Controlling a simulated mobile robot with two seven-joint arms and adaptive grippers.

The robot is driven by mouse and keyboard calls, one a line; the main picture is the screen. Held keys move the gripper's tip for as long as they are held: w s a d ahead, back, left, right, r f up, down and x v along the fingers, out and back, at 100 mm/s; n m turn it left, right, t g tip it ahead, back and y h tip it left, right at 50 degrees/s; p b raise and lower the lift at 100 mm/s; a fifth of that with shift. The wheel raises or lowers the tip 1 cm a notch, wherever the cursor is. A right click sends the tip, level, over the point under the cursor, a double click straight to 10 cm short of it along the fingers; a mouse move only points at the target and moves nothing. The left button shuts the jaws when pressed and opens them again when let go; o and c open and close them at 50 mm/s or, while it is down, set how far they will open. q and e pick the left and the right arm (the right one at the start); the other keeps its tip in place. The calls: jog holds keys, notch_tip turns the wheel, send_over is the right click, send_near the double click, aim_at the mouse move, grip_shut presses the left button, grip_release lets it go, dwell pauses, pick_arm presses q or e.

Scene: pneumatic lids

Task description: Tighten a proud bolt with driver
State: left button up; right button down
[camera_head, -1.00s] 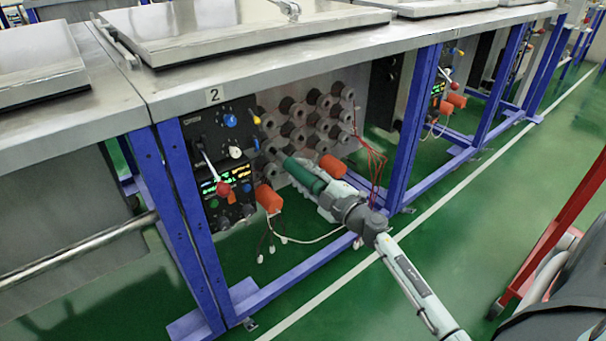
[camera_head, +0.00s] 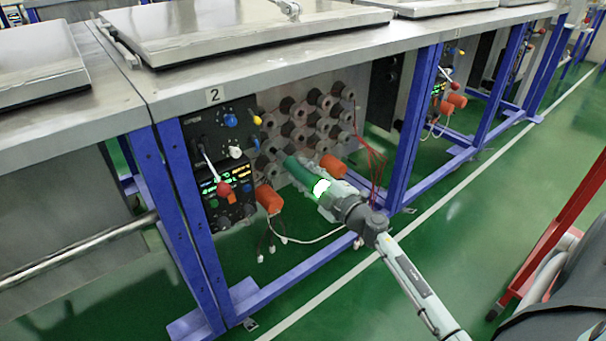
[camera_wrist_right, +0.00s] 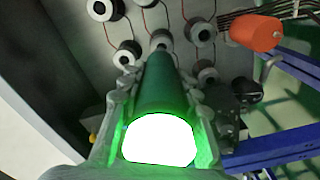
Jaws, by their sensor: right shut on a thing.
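My right gripper (camera_head: 328,194) is shut on the green cylindrical driver (camera_head: 302,172) in front of the panel under bench 2. In the right wrist view the driver (camera_wrist_right: 165,85) lies between my fingers and points at the panel. Its near end glows white, with green light on the fingers. The driver's tip is at, or very near, a round grey bolt fitting (camera_wrist_right: 160,39); contact and the bolt's height are hidden. Several similar fittings (camera_head: 298,110) stand in rows on the panel. My left gripper is out of view.
A control box (camera_head: 222,160) with knobs and a red-tipped lever is left of the fittings. Orange cylinders (camera_head: 268,198) (camera_head: 332,166) flank the driver. Red wires (camera_head: 374,165) hang at right. Blue legs (camera_head: 411,130) and a low blue rail frame the space.

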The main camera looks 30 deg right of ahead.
aim_at(324, 189)
jog(key=shift+s+d+p, duration=0.15)
jog(key=shift+s, duration=1.6)
jog(key=shift+s+d+p, duration=0.1)
jog(key=shift+s+p, duration=0.05)
jog(key=shift+s, duration=1.55)
jog(key=shift+a, duration=0.1)
